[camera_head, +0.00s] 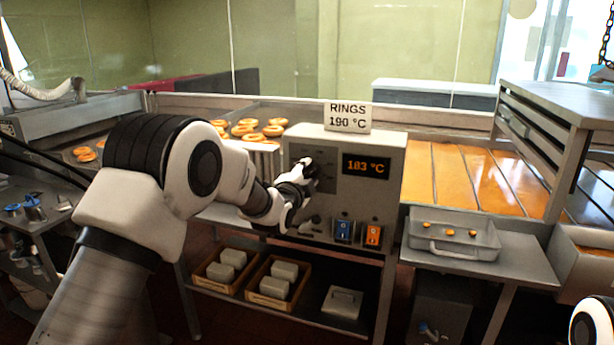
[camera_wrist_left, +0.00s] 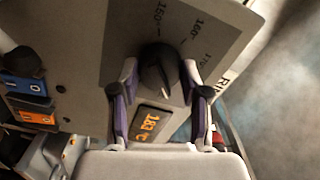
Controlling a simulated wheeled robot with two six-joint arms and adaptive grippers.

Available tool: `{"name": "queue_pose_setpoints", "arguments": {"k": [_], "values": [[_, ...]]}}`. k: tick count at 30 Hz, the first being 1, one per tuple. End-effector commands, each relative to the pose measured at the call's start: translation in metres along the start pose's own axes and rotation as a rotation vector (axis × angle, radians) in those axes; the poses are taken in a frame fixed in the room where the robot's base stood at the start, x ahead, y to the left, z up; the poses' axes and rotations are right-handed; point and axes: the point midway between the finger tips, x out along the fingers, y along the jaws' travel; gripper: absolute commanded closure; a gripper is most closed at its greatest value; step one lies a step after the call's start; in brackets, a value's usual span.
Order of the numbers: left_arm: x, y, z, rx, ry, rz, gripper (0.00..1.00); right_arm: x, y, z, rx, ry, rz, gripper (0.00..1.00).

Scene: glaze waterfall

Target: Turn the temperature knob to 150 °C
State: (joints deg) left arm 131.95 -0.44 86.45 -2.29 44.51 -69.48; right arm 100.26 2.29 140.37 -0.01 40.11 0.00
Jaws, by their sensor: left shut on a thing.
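The control box (camera_head: 345,150) stands in the middle of the head view, with a lit display (camera_head: 366,165) that reads 183 °C. My left gripper (camera_head: 308,170) is at the dark dial plate on the box's left side and hides the knob there. In the left wrist view, the black temperature knob (camera_wrist_left: 158,72) sits between the two fingers of my left gripper (camera_wrist_left: 160,100), which is shut on it. Dial marks 150, 160 and 170 show beyond the knob. The exact pointer setting is hard to tell. My right gripper is not in view.
A grey tray (camera_head: 452,240) is on the right. Ring doughnuts (camera_head: 245,128) lie behind the box to the left.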

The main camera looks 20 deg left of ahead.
Motion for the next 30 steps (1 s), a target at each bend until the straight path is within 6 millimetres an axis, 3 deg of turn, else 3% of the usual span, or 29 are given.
{"name": "queue_pose_setpoints", "arguments": {"k": [8,30], "values": [[0.000,0.001,0.000,-0.171,0.002,-0.002,0.89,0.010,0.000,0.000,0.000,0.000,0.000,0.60],[0.000,0.000,-0.001,-0.866,0.004,-0.002,0.89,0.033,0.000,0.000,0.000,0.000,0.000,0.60]]}}
